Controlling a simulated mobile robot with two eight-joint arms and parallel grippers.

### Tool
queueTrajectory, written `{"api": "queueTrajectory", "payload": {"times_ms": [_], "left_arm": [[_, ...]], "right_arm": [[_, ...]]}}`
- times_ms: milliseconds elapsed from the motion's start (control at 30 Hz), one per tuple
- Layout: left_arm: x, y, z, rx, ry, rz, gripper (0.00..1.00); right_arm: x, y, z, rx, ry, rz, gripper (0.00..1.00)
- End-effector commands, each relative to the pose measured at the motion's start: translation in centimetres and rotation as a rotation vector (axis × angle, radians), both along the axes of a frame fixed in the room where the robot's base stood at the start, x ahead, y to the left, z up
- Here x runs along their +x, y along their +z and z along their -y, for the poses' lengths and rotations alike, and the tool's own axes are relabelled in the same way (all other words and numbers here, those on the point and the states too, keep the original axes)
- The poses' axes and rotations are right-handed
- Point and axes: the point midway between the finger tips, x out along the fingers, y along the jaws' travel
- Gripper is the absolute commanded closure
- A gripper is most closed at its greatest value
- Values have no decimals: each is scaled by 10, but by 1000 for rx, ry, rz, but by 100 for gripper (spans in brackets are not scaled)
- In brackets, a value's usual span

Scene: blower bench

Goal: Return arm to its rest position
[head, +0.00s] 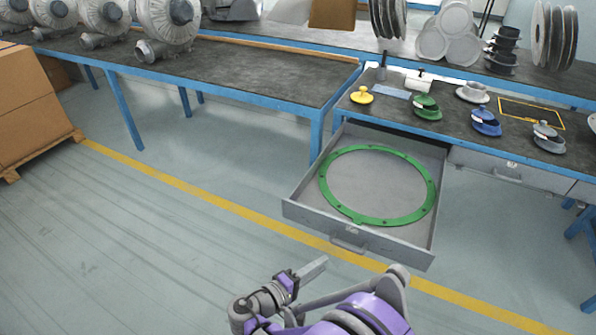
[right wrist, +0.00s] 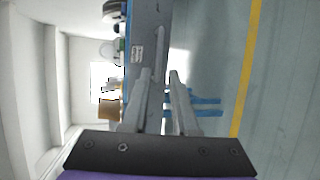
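My right gripper (head: 318,268) is in the lower middle of the head view, in front of the open drawer and apart from it. In the right wrist view its two fingers (right wrist: 161,76) stand apart with nothing held between them. My purple right arm comes in from the bottom edge. My left gripper is not in either view. The grey drawer (head: 380,240) is pulled out from under the bench, and its handle (head: 348,245) is free. A flat green ring (head: 425,165) lies inside the drawer.
The blue-framed bench (head: 400,125) holds yellow, green, blue and grey parts. Another bench (head: 260,75) to the left has several blowers (head: 165,25) on it. Cardboard boxes (head: 28,95) stand on a pallet at far left. The floor (head: 130,230) left of my arm is clear.

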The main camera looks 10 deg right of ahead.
Motion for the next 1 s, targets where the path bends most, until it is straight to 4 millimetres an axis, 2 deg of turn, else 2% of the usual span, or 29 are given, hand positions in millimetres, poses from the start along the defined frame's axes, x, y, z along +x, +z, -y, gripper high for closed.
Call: {"api": "queueTrajectory", "payload": {"times_ms": [167,267,367,500,633,800,1000], "left_arm": [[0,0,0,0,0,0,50],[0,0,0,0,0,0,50],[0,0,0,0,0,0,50],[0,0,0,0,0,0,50],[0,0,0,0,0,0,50],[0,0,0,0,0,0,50],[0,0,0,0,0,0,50]], "right_arm": [[-1,1,7,24,-6,-17,73],[-6,4,26,95,-24,-62,73],[-19,6,52,219,-51,-127,73],[-51,7,81,437,-92,-200,73],[-89,7,95,650,-131,-230,73],[-139,9,96,930,-179,-214,73],[-181,12,84,1190,-222,-144,73]]}}
